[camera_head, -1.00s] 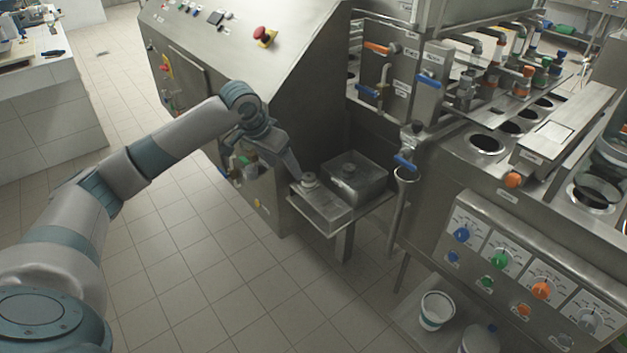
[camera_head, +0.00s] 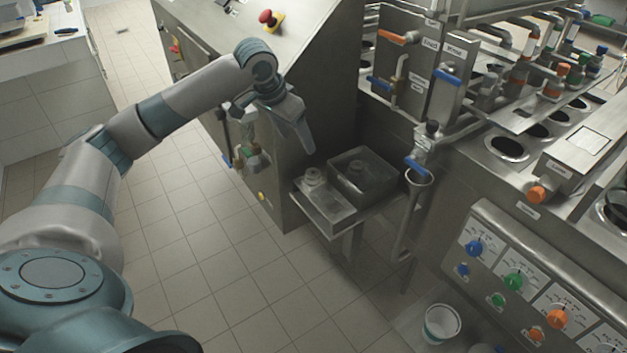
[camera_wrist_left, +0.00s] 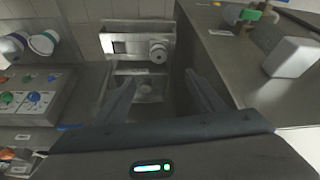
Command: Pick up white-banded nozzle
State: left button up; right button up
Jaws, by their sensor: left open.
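Two grey metal trays stand on a small shelf beside the machine. The deeper right tray (camera_head: 376,190) holds another round piece (camera_head: 357,170). I cannot make out a white band on either. My left gripper (camera_head: 308,148) hangs above and behind the left tray, apart from both pieces. My right gripper is out of view.
A steel cabinet (camera_head: 250,95) with a red button (camera_head: 265,17) rises left of the shelf. A pipe with a blue-handled valve (camera_head: 416,168) stands close on the right, by the knob panel (camera_head: 520,285). A white bucket (camera_head: 440,322) stands low. The tiled floor ahead is clear.

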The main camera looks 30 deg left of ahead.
pick_arm(q)
jog(key=p, duration=0.1)
send_near(312, 173)
jog(key=x, duration=0.2)
jog(key=w+x, duration=0.1)
jog(key=x, duration=0.2)
jog(key=shift+r, duration=0.1)
jog(key=shift+w+f, duration=0.1)
jog(key=shift+f, duration=0.15)
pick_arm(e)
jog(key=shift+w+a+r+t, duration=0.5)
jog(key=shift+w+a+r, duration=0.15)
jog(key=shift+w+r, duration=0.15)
pick_arm(q)
jog(key=shift+f, duration=0.1)
jog(key=shift+f+p, duration=0.25)
jog(key=shift+p, duration=0.05)
jog(key=x, duration=0.4)
jog(key=shift+s+d+p, duration=0.15)
jog(key=shift+s+p, duration=0.1)
jog(key=shift+p, duration=0.1)
jog(key=shift+w+f, duration=0.1)
jog(key=shift+f, duration=0.2)
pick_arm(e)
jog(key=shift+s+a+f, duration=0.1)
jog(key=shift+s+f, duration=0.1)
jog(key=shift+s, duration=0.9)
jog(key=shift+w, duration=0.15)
